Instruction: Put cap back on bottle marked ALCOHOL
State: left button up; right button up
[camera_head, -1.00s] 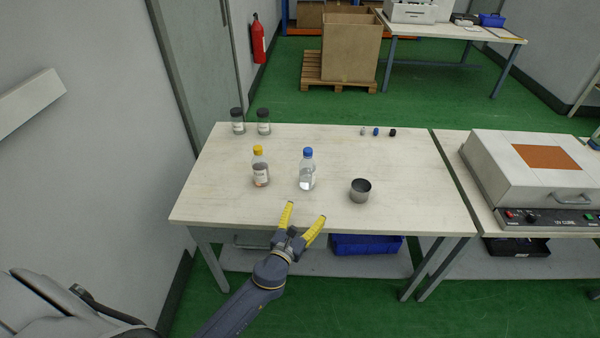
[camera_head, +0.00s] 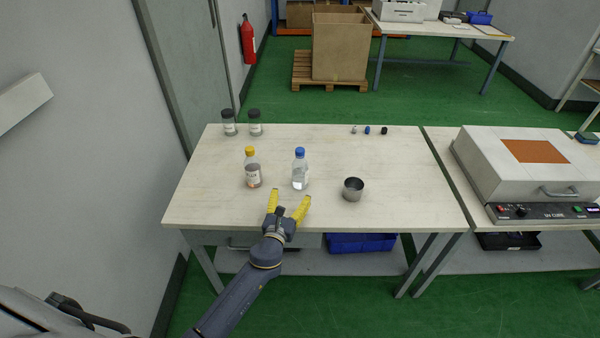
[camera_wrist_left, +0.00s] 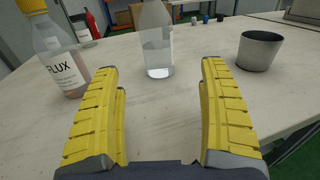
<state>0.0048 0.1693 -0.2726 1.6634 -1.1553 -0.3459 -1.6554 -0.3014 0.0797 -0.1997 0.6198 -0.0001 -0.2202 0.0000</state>
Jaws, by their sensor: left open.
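A clear bottle (camera_head: 300,174) with a blue cap on top stands upright mid-table. In the left wrist view the clear bottle (camera_wrist_left: 156,50) is straight ahead, between and beyond the fingers, its top cut off. I cannot read ALCOHOL on any bottle. A yellow-capped bottle (camera_head: 252,172) stands to its left; its label reads FLUX in the left wrist view. Three small cap-like pieces, pale (camera_head: 353,129), blue (camera_head: 367,130) and black (camera_head: 384,131), sit at the table's back. My left gripper (camera_head: 289,198) is open and empty, short of the clear bottle. My right gripper is out of view.
A metal cup (camera_head: 353,189) stands right of the clear bottle. Two dark-lidded jars (camera_head: 255,123) are at the back left. A UV Cure box (camera_head: 530,165) sits on the right-hand table. The middle back of the table (camera_head: 310,137) is clear.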

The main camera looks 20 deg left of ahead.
aim_at(298, 178)
pick_arm(q)
jog(key=w, duration=0.7)
jog(key=shift+w, duration=0.2)
jog(key=shift+w+a, duration=0.15)
jog(key=shift+w, duration=1.15)
jog(key=shift+w+a, duration=0.15)
jog(key=shift+w, duration=1.15)
jog(key=c, duration=1.4)
